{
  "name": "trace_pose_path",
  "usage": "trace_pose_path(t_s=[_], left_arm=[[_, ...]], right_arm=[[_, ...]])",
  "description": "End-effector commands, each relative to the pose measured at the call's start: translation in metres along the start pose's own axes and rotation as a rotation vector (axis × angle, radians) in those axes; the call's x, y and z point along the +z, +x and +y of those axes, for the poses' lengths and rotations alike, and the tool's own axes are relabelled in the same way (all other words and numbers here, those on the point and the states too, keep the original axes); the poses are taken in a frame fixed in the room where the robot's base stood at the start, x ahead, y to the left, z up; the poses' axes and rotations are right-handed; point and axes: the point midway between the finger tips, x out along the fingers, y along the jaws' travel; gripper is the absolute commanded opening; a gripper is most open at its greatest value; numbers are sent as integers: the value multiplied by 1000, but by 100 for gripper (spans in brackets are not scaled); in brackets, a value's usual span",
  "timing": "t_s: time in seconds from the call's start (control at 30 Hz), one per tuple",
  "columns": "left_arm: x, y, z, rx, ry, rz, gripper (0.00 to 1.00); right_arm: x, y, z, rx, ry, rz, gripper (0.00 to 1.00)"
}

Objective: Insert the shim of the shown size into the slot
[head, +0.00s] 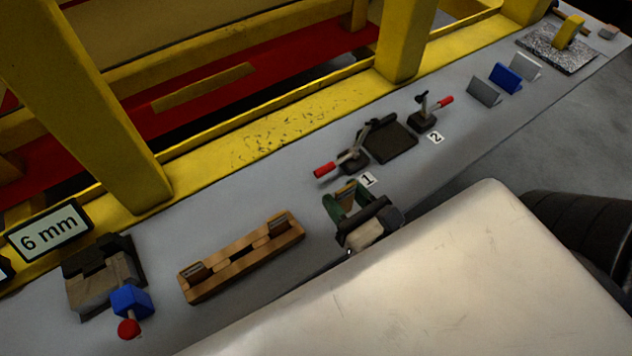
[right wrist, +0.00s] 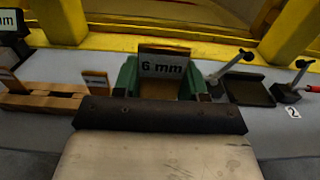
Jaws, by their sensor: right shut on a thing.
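My right gripper (head: 348,198) has green fingers and is shut on a shim (right wrist: 165,66) marked "6 mm", which stands upright between the fingers in the right wrist view. In the head view the gripper is right of the wooden rack (head: 250,262), apart from it. The rack holds a shim at each end; its middle is empty. A display (head: 48,230) reads "6 mm". Below it at the left is a dark and wooden fixture (head: 88,290) with a blue block (head: 131,300) and a red knob (head: 129,328). I cannot make out its slot clearly. My left gripper is not in view.
Red-handled clamps (head: 350,160) (head: 423,120) stand beside a dark plate (head: 388,141), with labels 1 and 2. Grey and blue angled plates (head: 506,80) and a yellow block (head: 569,32) are farther right. A yellow frame (head: 280,138) runs along the back. Bare grey bench surrounds the rack.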

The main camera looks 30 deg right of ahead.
Motion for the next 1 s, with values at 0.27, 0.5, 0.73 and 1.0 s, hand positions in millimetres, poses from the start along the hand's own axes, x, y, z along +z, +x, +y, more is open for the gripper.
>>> trace_pose_path(t_s=[0.27, 0.5, 0.73, 1.0], left_arm=[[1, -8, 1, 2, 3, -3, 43], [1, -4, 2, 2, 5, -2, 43], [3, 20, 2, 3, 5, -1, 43], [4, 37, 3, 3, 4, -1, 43]], right_arm=[[-33, 60, 6, -4, 3, -4, 13], [-49, 84, 9, -3, 3, -2, 13], [-73, 84, 9, -4, 3, -1, 13], [-90, 84, 9, -3, 3, -2, 13]])
